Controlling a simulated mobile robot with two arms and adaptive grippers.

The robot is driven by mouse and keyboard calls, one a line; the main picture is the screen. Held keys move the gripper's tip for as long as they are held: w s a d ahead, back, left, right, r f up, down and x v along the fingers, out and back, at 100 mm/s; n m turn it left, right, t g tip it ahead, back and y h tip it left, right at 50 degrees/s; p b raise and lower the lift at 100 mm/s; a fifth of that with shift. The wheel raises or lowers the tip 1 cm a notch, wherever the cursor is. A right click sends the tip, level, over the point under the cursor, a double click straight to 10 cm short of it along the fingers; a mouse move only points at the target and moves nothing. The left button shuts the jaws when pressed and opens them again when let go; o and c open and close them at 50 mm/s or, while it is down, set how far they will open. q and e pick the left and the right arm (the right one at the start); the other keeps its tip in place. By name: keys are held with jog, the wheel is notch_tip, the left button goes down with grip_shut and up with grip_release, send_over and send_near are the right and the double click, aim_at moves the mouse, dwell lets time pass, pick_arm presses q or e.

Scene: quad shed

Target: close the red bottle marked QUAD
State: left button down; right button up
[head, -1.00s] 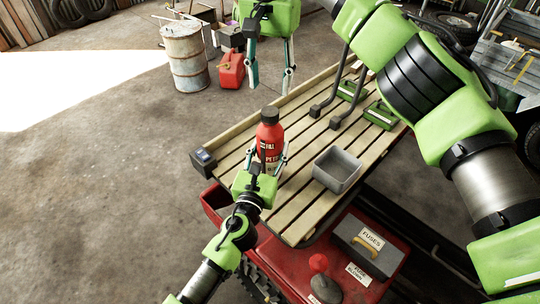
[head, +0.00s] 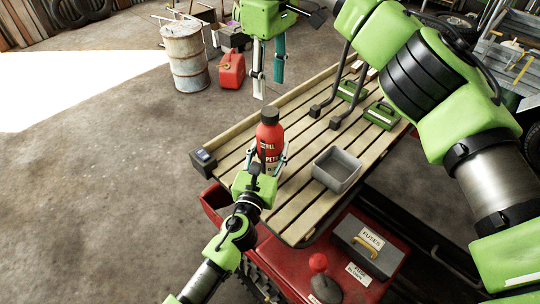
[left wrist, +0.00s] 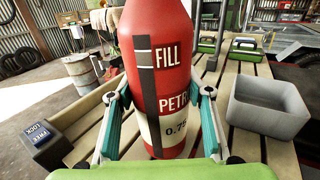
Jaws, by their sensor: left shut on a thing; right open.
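A red bottle (head: 270,140) with a dark top stands upright on the slatted wooden rack. In the left wrist view the bottle (left wrist: 158,60) shows "FILL", "PETR…" and "0.75"; I see no QUAD mark. Its top is out of that view, and I cannot tell from the head view whether the dark top is a cap or the neck. My left gripper (left wrist: 160,105) is shut on the bottle's body, a finger on each side. My right gripper (head: 269,88) is open above and beyond the bottle, fingers pointing down, with nothing seen between them.
A grey open tray (head: 337,170) stands right of the bottle. A dark switch box (head: 203,161) sits at the rack's left corner. A fuses box (head: 368,246) is in front. Bare slats surround the bottle.

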aim_at(270, 110)
jog(key=n, duration=1.5)
jog(key=shift+n, duration=0.4)
jog(key=shift+f, duration=0.1)
jog(key=shift+f, duration=3.9)
